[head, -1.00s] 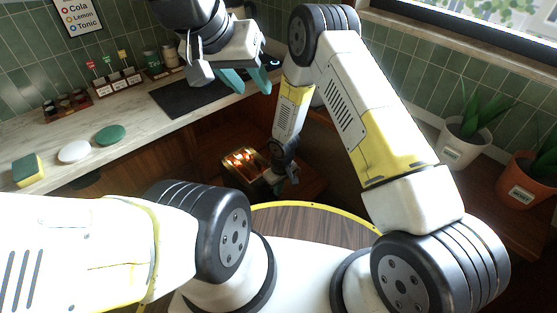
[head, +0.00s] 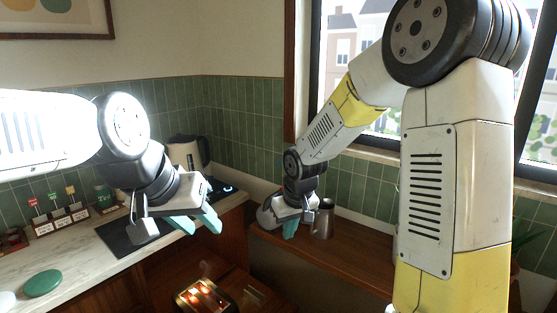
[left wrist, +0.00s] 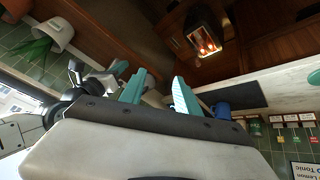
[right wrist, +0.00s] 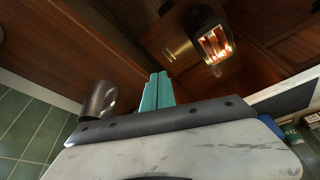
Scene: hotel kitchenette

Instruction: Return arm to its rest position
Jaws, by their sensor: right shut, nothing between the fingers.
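My left gripper (head: 199,221) hangs in the air over the counter by the black mat, at the left of the head view. Its teal fingers (left wrist: 158,92) stand apart with nothing between them in the left wrist view. My right gripper (head: 291,229) is in the air at the middle of the head view, by a metal mug. Its teal fingers (right wrist: 158,90) are together and hold nothing in the right wrist view. The right arm is raised and bent in front of the window.
The metal mug (head: 323,219) stands on the wooden ledge (head: 352,252); it also shows in the right wrist view (right wrist: 97,100). A glowing toaster-like box (head: 205,297) sits low between the counters. A kettle (head: 188,153), a black mat (head: 118,240) and a green disc (head: 42,283) are at left.

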